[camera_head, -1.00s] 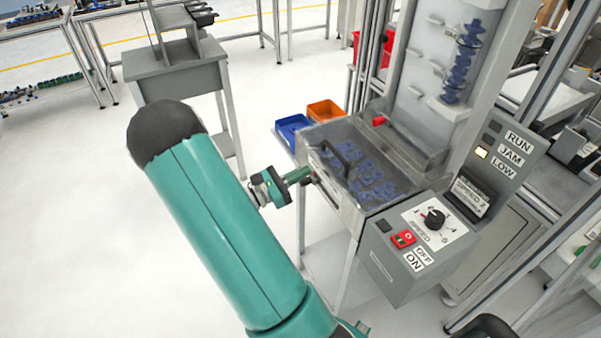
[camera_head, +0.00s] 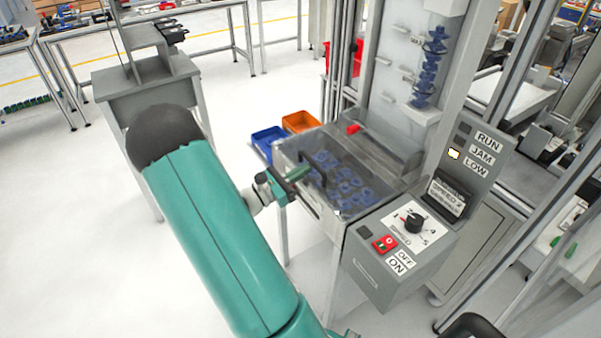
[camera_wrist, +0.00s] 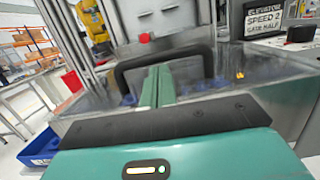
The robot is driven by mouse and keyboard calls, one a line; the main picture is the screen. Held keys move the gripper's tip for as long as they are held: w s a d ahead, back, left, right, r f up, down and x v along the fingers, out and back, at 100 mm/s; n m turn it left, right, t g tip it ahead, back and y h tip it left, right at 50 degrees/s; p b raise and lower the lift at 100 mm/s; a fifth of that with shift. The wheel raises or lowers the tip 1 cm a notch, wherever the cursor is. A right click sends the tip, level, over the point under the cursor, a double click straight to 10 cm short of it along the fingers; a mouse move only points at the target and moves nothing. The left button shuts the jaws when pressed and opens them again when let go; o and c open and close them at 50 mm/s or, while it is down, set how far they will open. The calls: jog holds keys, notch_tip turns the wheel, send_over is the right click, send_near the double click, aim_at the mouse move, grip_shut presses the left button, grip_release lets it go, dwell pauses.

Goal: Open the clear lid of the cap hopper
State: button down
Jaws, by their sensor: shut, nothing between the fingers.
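The cap hopper (camera_head: 328,214) is a grey metal box with blue caps (camera_head: 345,182) inside. Its clear lid (camera_head: 364,165) lies shut over the caps. A black arched handle (camera_head: 318,168) stands on the lid; it also spans the wrist view (camera_wrist: 185,55). My gripper (camera_head: 304,172) is at the hopper's left edge, its green fingers reaching over the lid close to the handle. In the wrist view the fingers (camera_wrist: 156,82) are shut together and empty, with their tips at the handle's opening. I cannot tell whether they touch the handle or pass under its bar.
A control box (camera_head: 395,250) with a dial and red switch adjoins the hopper at front right. A tall cap column (camera_head: 428,65) rises behind. Blue (camera_head: 268,140) and orange (camera_head: 300,121) bins sit behind left.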

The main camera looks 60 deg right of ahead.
jog(key=shift+s+r+y, duration=0.1)
jog(key=shift+r+y, duration=0.3)
jog(key=shift+r, duration=0.4)
jog(key=s+d+r+t+y, duration=0.5)
jog(key=d+r+y, duration=0.3)
jog(key=d+r, duration=0.4)
jog(key=shift+s+d+r+y, duration=0.4)
jog(key=shift+s+r, duration=0.3)
jog(key=shift+r, duration=0.65)
jog(key=d+r+v, duration=0.1)
jog(key=v, duration=0.8)
jog(key=shift+s+r, duration=0.2)
jog(key=shift+r, duration=0.45)
